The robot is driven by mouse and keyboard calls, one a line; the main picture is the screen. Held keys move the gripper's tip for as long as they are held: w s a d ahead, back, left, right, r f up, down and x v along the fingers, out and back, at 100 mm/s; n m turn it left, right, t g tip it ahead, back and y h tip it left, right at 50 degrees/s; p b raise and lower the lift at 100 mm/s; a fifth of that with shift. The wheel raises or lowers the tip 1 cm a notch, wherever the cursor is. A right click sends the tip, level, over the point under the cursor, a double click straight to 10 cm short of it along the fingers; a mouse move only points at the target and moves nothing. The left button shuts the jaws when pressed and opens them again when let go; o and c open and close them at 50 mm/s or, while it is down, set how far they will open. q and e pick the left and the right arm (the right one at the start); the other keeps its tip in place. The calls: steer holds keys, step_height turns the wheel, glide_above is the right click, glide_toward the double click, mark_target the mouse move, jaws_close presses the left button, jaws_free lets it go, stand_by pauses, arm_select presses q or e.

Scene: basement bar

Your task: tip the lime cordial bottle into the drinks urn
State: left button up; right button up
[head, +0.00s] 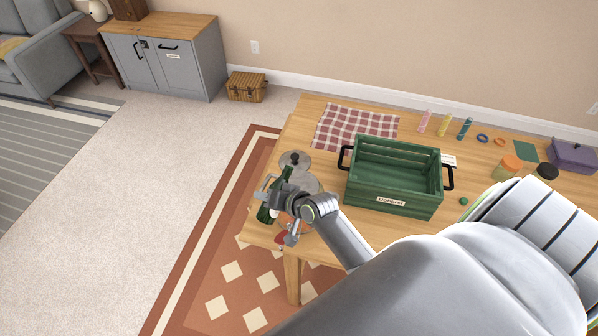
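The green lime cordial bottle (265,213) is at the left end of the wooden table, tilted, with its neck up and to the right. My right gripper (271,192) is around the bottle and looks shut on it; the fingers are partly hidden. A round grey metal vessel (306,183), which looks like the drinks urn, is just behind and right of the gripper, largely hidden by it. A grey lid with a black knob (295,158) shows beyond it; I cannot tell whether it lies beside the vessel. No liquid is visible. My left gripper is not in view.
A green slatted crate (392,208) with black handles stands right of the gripper. A checked cloth (355,127) lies behind it. Several small items, jars (507,167) and a purple box (573,155) are farther right. The table's left edge is close to the bottle.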

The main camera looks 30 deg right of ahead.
mark_target(270, 187)
steer(key=shift+d+r+h, duration=0.1)
steer(key=shift+r+h, duration=0.15)
steer(key=shift+h, duration=0.05)
steer(key=shift+f+n+p, duration=0.15)
steer(key=shift+n+p, duration=0.15)
steer(key=shift+n, duration=0.1)
steer(key=shift+f+n+t+h, duration=0.3)
steer(key=shift+f+n+h, duration=0.15)
steer(key=shift+h, duration=0.15)
steer(key=shift+r+n+t+h+p, duration=0.3)
steer(key=shift+r+n+h+p, duration=0.15)
steer(key=shift+r+h+p, duration=0.15)
steer(key=shift+f+b, duration=0.35)
steer(key=shift+b, duration=0.05)
steer(key=shift+f+n+t+h+b, duration=0.2)
steer(key=shift+n+t+h+b, duration=0.1)
steer(key=shift+n+h+b, duration=0.3)
steer(key=shift+r+t, duration=0.3)
steer(key=shift+r, duration=0.1)
steer(key=shift+r+n+h+b, duration=0.2)
steer(key=shift+n+h+b, duration=0.1)
steer(key=shift+n+b, duration=0.15)
steer(key=shift+r, duration=0.1)
step_height(270, 187, up, 4)
steer(key=p, duration=0.3)
steer(key=shift+r, duration=1.05)
